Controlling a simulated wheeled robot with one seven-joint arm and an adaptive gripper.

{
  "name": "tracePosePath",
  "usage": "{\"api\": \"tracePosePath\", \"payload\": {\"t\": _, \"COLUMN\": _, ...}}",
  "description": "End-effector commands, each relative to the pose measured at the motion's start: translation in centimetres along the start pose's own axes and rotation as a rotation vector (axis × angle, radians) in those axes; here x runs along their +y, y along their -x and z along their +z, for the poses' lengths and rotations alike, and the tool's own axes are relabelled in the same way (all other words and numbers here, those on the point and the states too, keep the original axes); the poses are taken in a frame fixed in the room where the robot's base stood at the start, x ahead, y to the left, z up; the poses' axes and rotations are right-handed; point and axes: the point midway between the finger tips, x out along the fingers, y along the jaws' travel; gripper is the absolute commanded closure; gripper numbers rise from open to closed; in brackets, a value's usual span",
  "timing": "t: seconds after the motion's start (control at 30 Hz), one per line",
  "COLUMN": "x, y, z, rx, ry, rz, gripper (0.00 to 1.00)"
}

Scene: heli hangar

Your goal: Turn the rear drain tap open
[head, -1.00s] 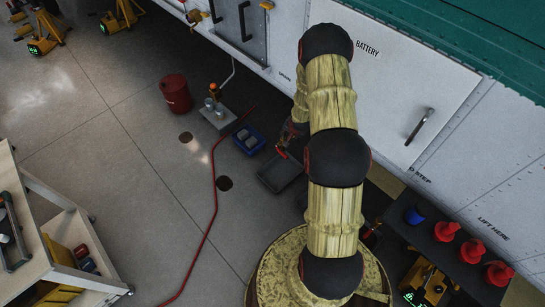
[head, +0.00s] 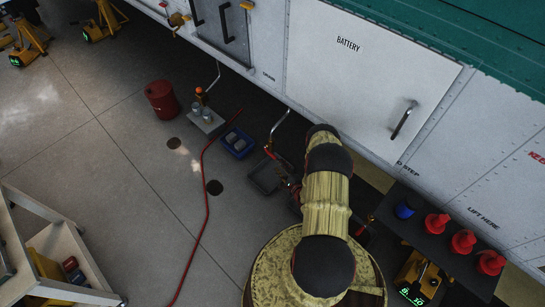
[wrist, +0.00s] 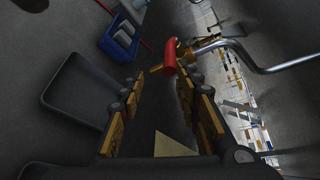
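A drain tap with a red handle (wrist: 171,57) and a brass body sits on the end of a bent silver pipe (wrist: 262,66) in the wrist view. In the head view the pipe (head: 279,123) comes down from the white hull, with the small red handle (head: 269,152) at its lower end. My gripper (wrist: 164,80) is open, its padded fingers apart on both sides of the view. The red handle shows just beyond the fingertips, near the gap between them; I cannot tell whether anything touches. In the head view my gripper (head: 288,182) is small and dark beside the tap.
A black tray (head: 264,179) lies on the floor below the tap, with a blue bin (head: 239,154) beside it. A second pipe (head: 216,76), a red drum (head: 162,99) and a red hose (head: 203,205) are farther left. A dark bench (head: 425,238) carries red items at right.

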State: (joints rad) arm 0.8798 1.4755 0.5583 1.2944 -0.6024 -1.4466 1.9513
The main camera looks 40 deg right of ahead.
Motion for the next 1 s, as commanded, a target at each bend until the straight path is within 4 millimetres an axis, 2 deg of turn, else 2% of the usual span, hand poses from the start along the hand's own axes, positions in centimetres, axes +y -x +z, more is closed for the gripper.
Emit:
{"api": "tracePosePath", "payload": {"t": 0.2, "x": -1.2, "y": -0.7, "z": 0.7, "rx": -0.036, "ry": -0.065, "rz": -0.056, "gripper": 0.67}}
{"api": "tracePosePath", "payload": {"t": 0.5, "x": -1.3, "y": -5.2, "z": 0.8, "rx": -0.036, "ry": -0.062, "rz": -0.056, "gripper": 0.67}}
{"api": "tracePosePath", "payload": {"t": 0.7, "x": -1.4, "y": -7.3, "z": 0.8, "rx": -0.034, "ry": -0.063, "rz": -0.054, "gripper": 0.67}}
{"api": "tracePosePath", "payload": {"t": 1.0, "x": -1.6, "y": -7.8, "z": 0.9, "rx": -0.033, "ry": -0.063, "rz": -0.053, "gripper": 0.67}}
